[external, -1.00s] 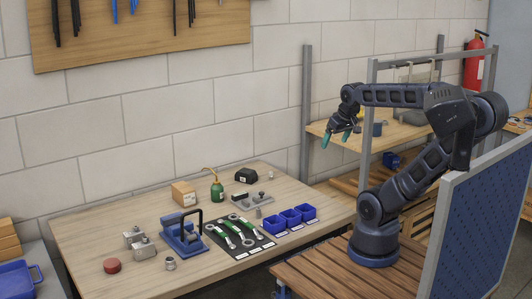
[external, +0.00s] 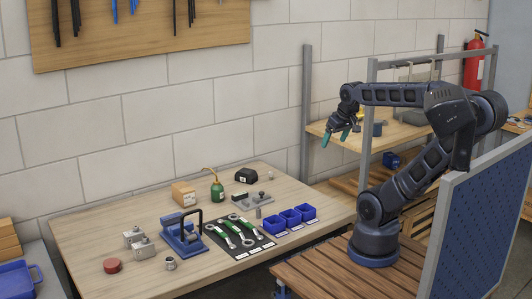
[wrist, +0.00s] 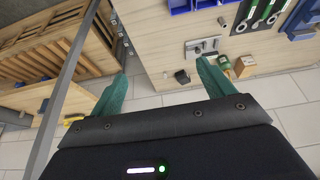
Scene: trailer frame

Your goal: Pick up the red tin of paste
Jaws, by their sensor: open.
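The red tin of paste (external: 112,266) is a small, round, flat tin lying on the wooden workbench (external: 90,236) at its near left, in the external view. I cannot see it in the wrist view. My gripper (external: 340,138) is open and empty, raised in the air beyond the bench's right end, far to the right of the tin. Its two green fingers stand apart in the wrist view (wrist: 157,90), with nothing between them.
Near the tin are grey metal blocks (external: 139,243), a small metal fitting (external: 170,264) and a blue clamp-like tool (external: 184,236). Wrenches on a black mat (external: 237,235) and blue bins (external: 290,217) lie to the right. A green oil can (external: 217,191) stands behind.

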